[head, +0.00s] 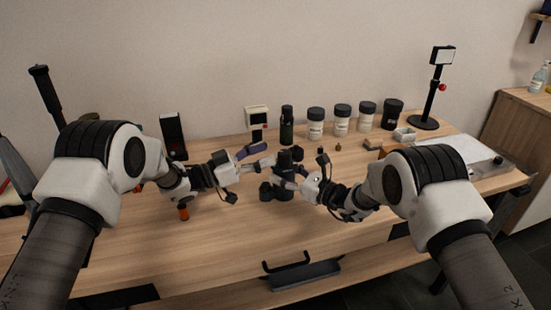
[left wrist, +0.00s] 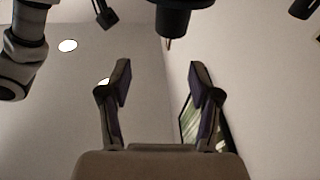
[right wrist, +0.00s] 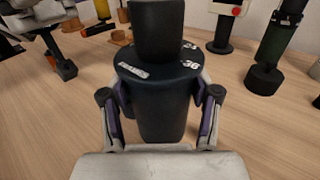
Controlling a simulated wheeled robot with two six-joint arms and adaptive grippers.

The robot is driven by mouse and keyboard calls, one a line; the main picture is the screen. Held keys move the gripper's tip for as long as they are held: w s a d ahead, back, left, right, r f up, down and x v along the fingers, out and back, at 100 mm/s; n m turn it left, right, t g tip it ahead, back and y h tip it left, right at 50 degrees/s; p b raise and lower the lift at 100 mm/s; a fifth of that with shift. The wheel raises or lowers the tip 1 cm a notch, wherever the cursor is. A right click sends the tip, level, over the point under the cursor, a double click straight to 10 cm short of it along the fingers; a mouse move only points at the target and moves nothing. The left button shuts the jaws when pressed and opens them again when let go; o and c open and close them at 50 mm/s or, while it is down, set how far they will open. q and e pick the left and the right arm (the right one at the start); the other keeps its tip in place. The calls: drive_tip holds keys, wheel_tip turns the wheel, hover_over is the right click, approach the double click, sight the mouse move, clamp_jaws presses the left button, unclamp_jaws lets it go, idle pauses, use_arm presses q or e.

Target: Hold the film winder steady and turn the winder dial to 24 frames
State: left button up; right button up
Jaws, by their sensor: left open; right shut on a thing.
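The film winder (head: 284,190) is a dark upright cylinder on the table's middle. In the right wrist view, its body (right wrist: 162,118) stands between my right fingers, below a wider collar with white numbers, one reading 36. A narrower black dial (right wrist: 158,30) rises above the collar; its top is cut off. My right gripper (right wrist: 160,98) is shut on the winder body from the right. My left gripper (head: 271,160) is open at the dial's left. In the left wrist view, the left fingers (left wrist: 160,78) are apart with nothing between them; a dark cylindrical part (left wrist: 172,18) shows beyond them. The dial's setting cannot be read.
Several lidded jars (head: 342,120) and a dark green bottle (head: 287,125) stand behind the winder. A cream device (head: 257,117) stands at the back. An orange-and-black item (head: 183,212) stands front left. The front table surface (head: 220,245) is clear.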

sight(280, 161)
use_arm(q)
drive_tip(key=s+f+n+t+y, duration=0.3)
drive_tip(key=s+n+t+y, duration=0.3)
drive_tip(key=t+y, duration=0.15)
drive_tip(key=shift+g+y, duration=0.25)
drive_tip(key=shift+y, duration=0.1)
drive_tip(key=x, duration=1.1)
drive_tip(key=shift+w+a+f, duration=0.25)
drive_tip(key=shift+w, duration=0.05)
drive_tip(key=c, duration=1.2)
